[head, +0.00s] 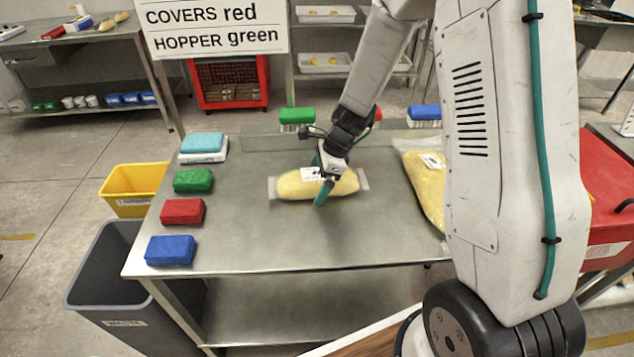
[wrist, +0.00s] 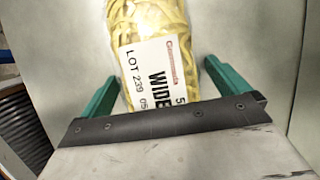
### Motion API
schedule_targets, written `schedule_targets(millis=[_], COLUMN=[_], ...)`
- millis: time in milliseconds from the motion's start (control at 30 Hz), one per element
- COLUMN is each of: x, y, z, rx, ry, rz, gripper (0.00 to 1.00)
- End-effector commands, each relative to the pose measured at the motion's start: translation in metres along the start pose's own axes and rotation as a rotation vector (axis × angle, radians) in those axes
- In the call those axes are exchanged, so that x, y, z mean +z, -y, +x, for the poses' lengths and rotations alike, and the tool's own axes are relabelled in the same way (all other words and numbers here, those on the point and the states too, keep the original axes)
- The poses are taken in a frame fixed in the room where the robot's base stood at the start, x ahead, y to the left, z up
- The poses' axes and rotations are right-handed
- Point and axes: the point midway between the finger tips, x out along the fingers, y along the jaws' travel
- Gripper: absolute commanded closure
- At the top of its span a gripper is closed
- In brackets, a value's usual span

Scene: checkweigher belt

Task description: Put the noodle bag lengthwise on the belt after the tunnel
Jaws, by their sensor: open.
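A yellow noodle bag (head: 292,187) with clear ends and a white label lies flat on the steel table, its length running left to right. My gripper (head: 322,178) is over the bag's middle, with its green fingers open. In the wrist view the bag (wrist: 152,22) runs between the two spread fingers (wrist: 160,72), with a gap on each side. Its label reads "WIDE" and "LOT 239". A second, larger yellow bag (head: 425,190) lies at the table's right, partly hidden by my arm. I cannot make out the belt or the tunnel.
The steel table (head: 240,240) has free room in front. Blue (head: 170,250), red (head: 182,211) and green (head: 193,181) blocks line its left side, with a teal-topped one (head: 203,145) behind. A grey waste bin (head: 105,290) and yellow bin (head: 130,185) stand left. A red-sided unit (head: 605,190) is right.

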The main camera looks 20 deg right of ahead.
Motion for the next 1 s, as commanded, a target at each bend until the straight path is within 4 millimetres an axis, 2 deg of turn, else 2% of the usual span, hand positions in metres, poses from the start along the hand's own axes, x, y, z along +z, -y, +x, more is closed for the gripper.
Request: schedule_targets(millis=[33,67,200,267,633,933,1000], x=[0.0,0.0,0.0,0.0,0.003,0.015,0.008], y=[0.0,0.0,0.0,0.0,0.001,0.001,-0.013], z=[0.0,0.0,0.0,-0.001,-0.006,-0.037,-0.038], rx=[0.0,0.0,0.0,0.0,-0.002,-0.006,-0.002], ry=[0.0,0.0,0.0,0.0,0.001,0.002,0.001], rz=[0.0,0.0,0.0,0.0,0.0,-0.003,0.002], gripper=[0.0,0.06,0.44,0.6,0.6,0.6,0.6])
